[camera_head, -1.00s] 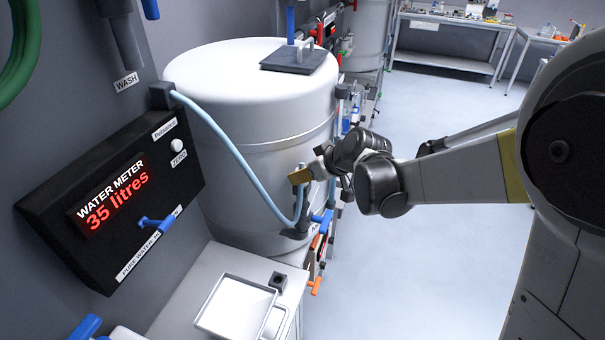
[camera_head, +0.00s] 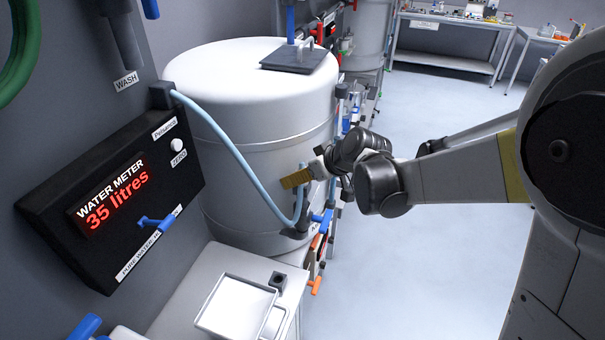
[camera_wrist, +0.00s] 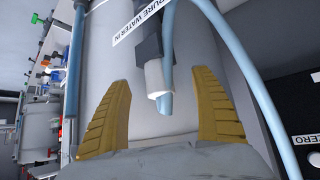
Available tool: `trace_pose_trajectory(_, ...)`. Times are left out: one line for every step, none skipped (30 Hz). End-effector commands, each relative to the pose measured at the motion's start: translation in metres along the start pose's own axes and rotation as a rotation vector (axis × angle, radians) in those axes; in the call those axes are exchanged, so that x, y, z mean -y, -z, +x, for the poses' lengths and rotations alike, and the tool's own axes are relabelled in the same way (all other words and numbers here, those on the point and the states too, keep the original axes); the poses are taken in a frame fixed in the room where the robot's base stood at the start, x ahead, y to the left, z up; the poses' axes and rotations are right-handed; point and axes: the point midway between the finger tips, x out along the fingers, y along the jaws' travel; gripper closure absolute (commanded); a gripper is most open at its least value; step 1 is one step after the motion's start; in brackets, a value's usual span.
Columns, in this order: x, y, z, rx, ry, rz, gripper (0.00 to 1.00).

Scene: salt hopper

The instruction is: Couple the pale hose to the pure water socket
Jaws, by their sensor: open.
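The pale blue hose (camera_head: 228,146) runs from the top of the water meter down to a low bend and back up beside the tank, to a free-looking end near my gripper (camera_head: 295,179). In the wrist view, my gripper (camera_wrist: 161,80) is open, with its yellow fingers apart. The hose end (camera_wrist: 166,104) lies between them, not gripped. The pure water socket (camera_wrist: 149,45), dark with a pale stub, stands beside the hose end, by a "PURE WATER IN" label (camera_wrist: 150,18). I cannot tell whether hose and stub touch. The socket also shows low on the tank in the head view (camera_head: 296,234).
The big white tank (camera_head: 240,110) stands behind the hose. The black water meter (camera_head: 110,205) reads 35 litres and has a blue valve handle (camera_head: 165,222). A bench with a white tray (camera_head: 212,318) is below. The floor to the right is clear.

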Motion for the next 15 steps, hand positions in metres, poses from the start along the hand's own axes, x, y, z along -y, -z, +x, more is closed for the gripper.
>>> trace_pose_trajectory(0.0,0.0,0.0,0.0,0.0,0.0,0.25)
trace_pose_trajectory(0.0,0.0,0.0,0.0,0.0,0.0,0.25)
trace_pose_trajectory(0.0,0.0,-0.001,0.0,0.0,0.0,0.25)
trace_pose_trajectory(0.0,0.0,-0.002,0.0,0.0,0.0,0.25)
trace_pose_trajectory(0.0,0.0,-0.002,0.0,0.0,0.0,0.25)
trace_pose_trajectory(0.0,0.001,-0.004,0.0,0.0,0.0,0.25)
trace_pose_trajectory(0.0,0.001,-0.005,0.0,0.0,0.0,0.25)
trace_pose_trajectory(0.0,0.001,-0.007,0.0,0.0,0.0,0.25)
trace_pose_trajectory(0.0,0.001,-0.009,0.0,0.0,0.001,0.25)
trace_pose_trajectory(0.0,0.001,-0.011,0.0,0.0,0.001,0.25)
trace_pose_trajectory(0.0,0.001,-0.013,0.0,0.0,0.001,0.25)
trace_pose_trajectory(0.0,0.001,-0.015,0.0,0.0,0.001,0.25)
trace_pose_trajectory(0.0,0.001,-0.017,0.0,0.0,0.001,0.25)
trace_pose_trajectory(0.0,0.001,-0.018,0.0,0.0,0.002,0.25)
trace_pose_trajectory(0.0,0.001,-0.021,0.0,0.0,0.002,0.25)
